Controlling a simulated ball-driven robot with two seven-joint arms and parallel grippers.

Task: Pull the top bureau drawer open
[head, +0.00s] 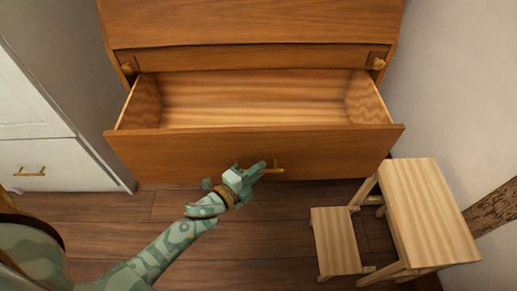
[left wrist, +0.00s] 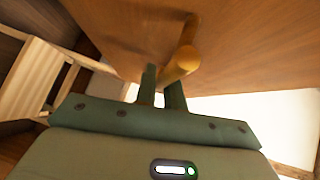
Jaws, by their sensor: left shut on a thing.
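The top bureau drawer (head: 256,150) is pulled well out of the wooden bureau (head: 250,25), and its empty inside shows in the head view. My left gripper (head: 262,171) is at the drawer front, shut on the drawer handle (head: 273,171). In the left wrist view the handle (left wrist: 181,65) is a round yellow-brown bar between the two green fingers of my left gripper (left wrist: 162,92). The drawer front (left wrist: 125,30) fills the top of that view. My right gripper is not in view.
A light wooden desk-like stool (head: 430,210) and a lower step (head: 335,241) stand on the floor right of my left arm. A white cabinet (head: 50,165) stands at the left. A wall is at the right. Dark floorboards (head: 240,235) are clear in front of the drawer.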

